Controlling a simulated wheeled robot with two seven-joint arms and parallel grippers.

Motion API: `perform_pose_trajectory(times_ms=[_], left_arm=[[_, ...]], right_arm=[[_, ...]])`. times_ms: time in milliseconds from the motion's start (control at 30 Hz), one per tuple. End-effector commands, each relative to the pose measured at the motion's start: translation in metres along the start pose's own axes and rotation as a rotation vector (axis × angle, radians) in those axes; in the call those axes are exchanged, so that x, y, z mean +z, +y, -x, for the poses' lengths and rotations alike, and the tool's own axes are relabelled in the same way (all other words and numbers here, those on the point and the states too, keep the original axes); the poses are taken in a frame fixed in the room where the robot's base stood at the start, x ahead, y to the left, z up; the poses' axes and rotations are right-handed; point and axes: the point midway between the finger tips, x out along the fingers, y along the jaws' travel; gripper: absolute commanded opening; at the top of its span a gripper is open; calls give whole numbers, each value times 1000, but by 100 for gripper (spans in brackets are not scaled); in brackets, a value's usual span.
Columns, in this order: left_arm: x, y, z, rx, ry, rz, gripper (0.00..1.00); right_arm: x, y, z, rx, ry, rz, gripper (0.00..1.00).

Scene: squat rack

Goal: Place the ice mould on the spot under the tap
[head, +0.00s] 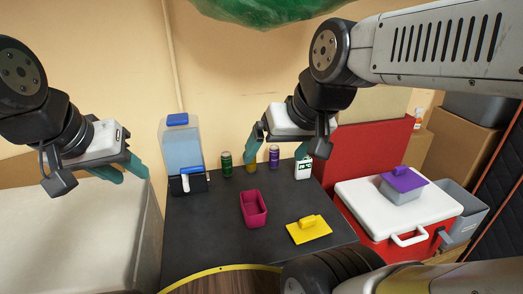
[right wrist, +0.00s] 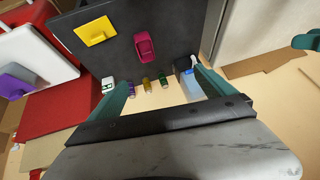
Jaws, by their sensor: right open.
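A magenta open rectangular tray, which looks like the ice mould (head: 254,209), lies on the dark table; it also shows in the right wrist view (right wrist: 145,46). A clear dispenser (head: 182,146) with a blue lid and a white, blue-tipped tap (head: 190,171) stands at the table's back left. A dark base (head: 188,186) is under the tap. My right gripper (head: 279,150) is open and empty, above the back of the table, beyond the mould. My left gripper (head: 130,172) is open and empty, left of the dispenser.
Green (head: 226,165), gold (head: 251,166) and purple (head: 274,157) cans and a white-green container (head: 303,168) line the table's back. A yellow lid-like piece (head: 309,229) lies right of the mould. A white-lidded red box (head: 400,207) carries a purple-topped grey container (head: 403,188).

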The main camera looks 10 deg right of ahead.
Motion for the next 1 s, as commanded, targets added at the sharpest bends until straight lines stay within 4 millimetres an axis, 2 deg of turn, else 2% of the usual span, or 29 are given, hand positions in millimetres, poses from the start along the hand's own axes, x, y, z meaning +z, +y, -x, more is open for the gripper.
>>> perform_pose_trajectory(times_ms=[167, 367, 500, 667, 900, 1000], left_arm=[[0, 0, 0, 0, 0, 0, 36], [0, 0, 0, 0, 0, 0, 36], [0, 0, 0, 0, 0, 0, 36], [0, 0, 0, 0, 0, 0, 36], [0, 0, 0, 0, 0, 0, 36], [0, 0, 0, 0, 0, 0, 36]], right_arm=[[-16, 2, -17, -5, -46, -10, 94], [-54, 11, -74, 3, -162, -34, 94], [-72, 19, -126, 22, -242, -46, 94], [-82, 30, -195, 55, -331, -52, 94], [-68, 49, -304, 119, -461, -44, 94], [-56, 56, -340, 143, -502, -34, 94]])
